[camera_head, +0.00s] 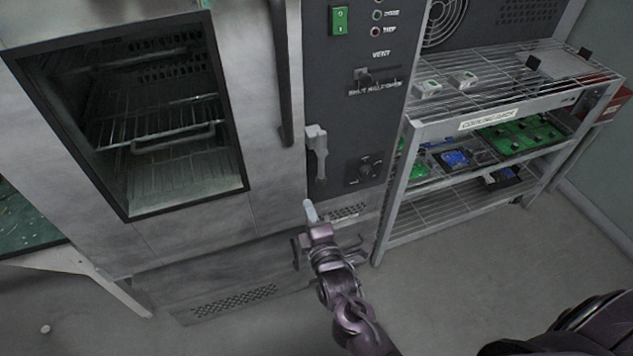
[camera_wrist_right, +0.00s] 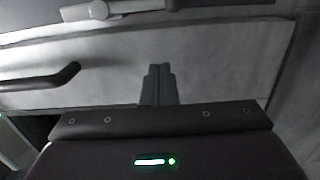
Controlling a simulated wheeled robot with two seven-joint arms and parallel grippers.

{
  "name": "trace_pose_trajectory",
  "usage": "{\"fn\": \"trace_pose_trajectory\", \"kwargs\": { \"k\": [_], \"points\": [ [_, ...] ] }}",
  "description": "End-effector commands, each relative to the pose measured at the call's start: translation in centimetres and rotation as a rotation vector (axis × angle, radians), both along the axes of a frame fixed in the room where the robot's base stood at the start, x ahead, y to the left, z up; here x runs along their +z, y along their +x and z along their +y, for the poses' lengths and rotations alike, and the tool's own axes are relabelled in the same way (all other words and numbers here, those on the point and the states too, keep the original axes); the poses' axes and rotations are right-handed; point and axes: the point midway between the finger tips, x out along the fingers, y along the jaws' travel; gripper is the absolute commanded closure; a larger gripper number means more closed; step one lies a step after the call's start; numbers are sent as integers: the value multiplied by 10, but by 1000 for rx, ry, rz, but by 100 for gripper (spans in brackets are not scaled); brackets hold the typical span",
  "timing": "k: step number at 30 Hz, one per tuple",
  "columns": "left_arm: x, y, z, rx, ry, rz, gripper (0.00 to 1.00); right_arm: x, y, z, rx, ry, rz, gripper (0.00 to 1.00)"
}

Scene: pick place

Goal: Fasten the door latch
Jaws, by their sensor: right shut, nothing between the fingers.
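The oven door (camera_head: 255,215) is closed, with a dark-framed window showing wire racks inside. The door latch (camera_head: 318,150) is a light grey lever on the right edge of the door, hanging roughly downward beside the control panel. It seems to show at the top of the right wrist view (camera_wrist_right: 98,10). My right gripper (camera_head: 310,210) is shut and empty, just below the latch and apart from it in the head view. Its fingers (camera_wrist_right: 158,84) are together in the wrist view, over the grey metal surface. My left gripper is not in view.
A long dark handle (camera_head: 282,75) runs down the door. The control panel (camera_head: 340,100) has switches and a knob (camera_head: 365,168). A cooling rack (camera_head: 400,185) with circuit boards stands to the right. The floor (camera_head: 450,290) in front is clear.

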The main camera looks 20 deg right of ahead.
Motion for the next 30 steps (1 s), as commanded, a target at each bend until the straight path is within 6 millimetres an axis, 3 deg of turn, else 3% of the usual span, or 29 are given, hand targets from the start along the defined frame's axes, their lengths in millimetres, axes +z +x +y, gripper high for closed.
{"fn": "trace_pose_trajectory", "kwargs": {
  "k": [9, 16, 30],
  "points": [
    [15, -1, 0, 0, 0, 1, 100, 4, 69, 0, -1, 2, -3, 100],
    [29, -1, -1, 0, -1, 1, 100, 3, 73, -33, 0, -1, 0, 100],
    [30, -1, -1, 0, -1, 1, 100, 0, 74, -40, 0, 0, 0, 100]
  ]
}}
